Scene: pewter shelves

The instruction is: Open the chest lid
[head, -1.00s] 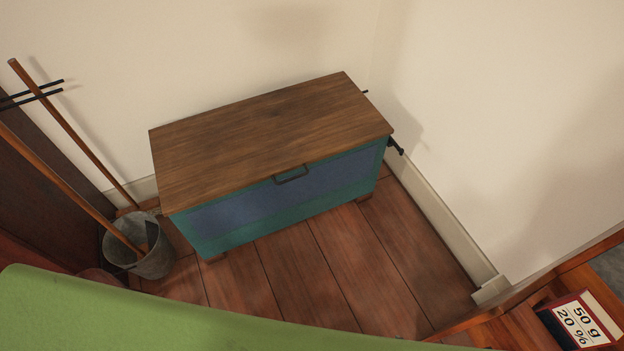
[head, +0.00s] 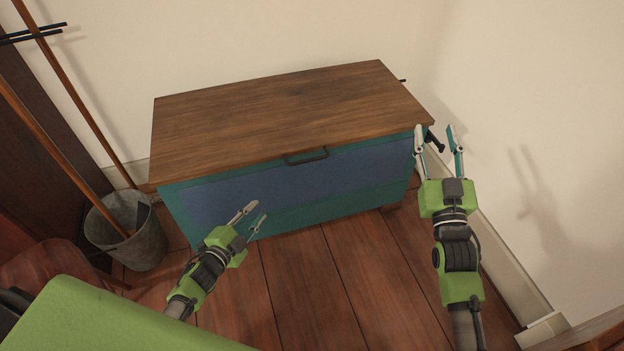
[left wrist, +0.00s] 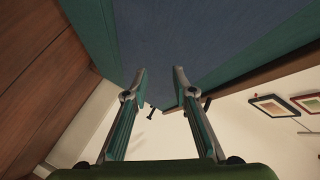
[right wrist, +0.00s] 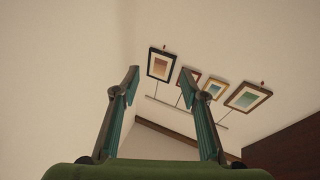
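The chest stands against the wall with its brown wooden lid (head: 280,110) shut and a blue-green front (head: 310,185). A dark handle (head: 306,156) sits at the middle of the lid's front edge. My left gripper (head: 257,214) is open and empty, in front of the chest's front and below and left of the handle. The left wrist view shows its open fingers (left wrist: 160,88) with the blue front (left wrist: 190,40) beyond. My right gripper (head: 436,133) is open and empty by the chest's right front corner. The right wrist view shows its open fingers (right wrist: 160,85) facing the wall.
A metal bucket (head: 140,235) with wooden poles (head: 70,85) stands left of the chest. A dark peg (head: 433,142) sticks out near the chest's right side. The plank floor (head: 320,270) in front is clear. Framed pictures (right wrist: 161,64) hang on a wall.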

